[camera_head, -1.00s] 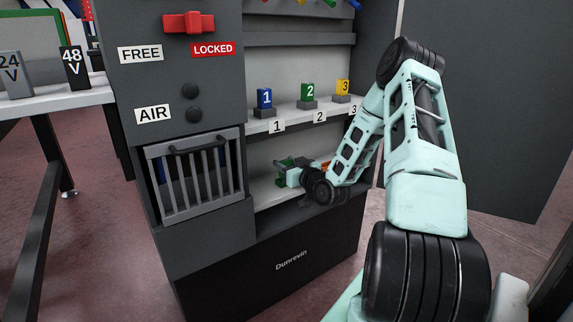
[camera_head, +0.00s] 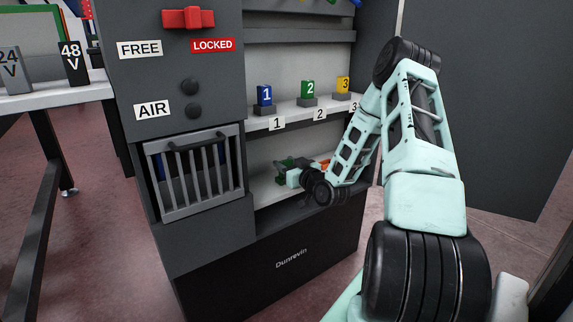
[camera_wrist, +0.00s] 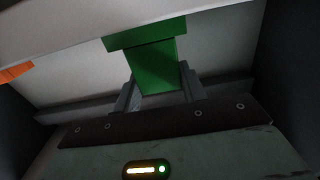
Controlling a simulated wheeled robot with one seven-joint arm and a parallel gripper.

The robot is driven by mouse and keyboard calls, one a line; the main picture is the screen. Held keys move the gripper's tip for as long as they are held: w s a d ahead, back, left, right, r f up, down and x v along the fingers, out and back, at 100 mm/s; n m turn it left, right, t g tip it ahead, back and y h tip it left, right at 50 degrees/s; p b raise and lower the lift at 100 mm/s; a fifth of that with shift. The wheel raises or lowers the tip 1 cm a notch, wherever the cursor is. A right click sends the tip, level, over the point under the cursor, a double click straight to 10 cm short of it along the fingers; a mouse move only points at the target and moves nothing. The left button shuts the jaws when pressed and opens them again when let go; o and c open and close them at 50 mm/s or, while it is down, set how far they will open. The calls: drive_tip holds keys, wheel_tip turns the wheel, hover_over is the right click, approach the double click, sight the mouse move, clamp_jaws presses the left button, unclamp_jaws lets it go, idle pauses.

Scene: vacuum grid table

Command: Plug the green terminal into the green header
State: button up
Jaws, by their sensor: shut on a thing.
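In the wrist view my gripper (camera_wrist: 158,92) is shut on the green terminal (camera_wrist: 155,70), a green block between its two grey fingers. A darker green piece, which looks like the green header (camera_wrist: 145,33), lies directly beyond the terminal's far end. The two overlap in this view, and I cannot tell whether the terminal is seated or only touching. In the head view my gripper (camera_head: 292,178) reaches into the cabinet's lower bay. Only small bits of green (camera_head: 284,166) show at its tip there, and the arm hides the rest.
An orange part (camera_head: 324,162) lies just right of my gripper, partly hidden; orange also shows at the wrist view's left edge (camera_wrist: 15,72). The shelf (camera_head: 300,115) above carries blue, green and yellow numbered blocks. A barred grey door (camera_head: 196,175) is to the left.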

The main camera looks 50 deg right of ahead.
drive_tip(key=shift+f+b, duration=0.65)
drive_tip(key=shift+f, duration=0.3)
drive_tip(key=o, duration=1.1)
drive_tip(key=shift+c, duration=0.2)
drive_tip(key=p+v, duration=0.4)
drive_tip(key=v, duration=1.3)
drive_tip(key=shift+s, duration=0.2)
drive_tip(key=shift+f, duration=0.1)
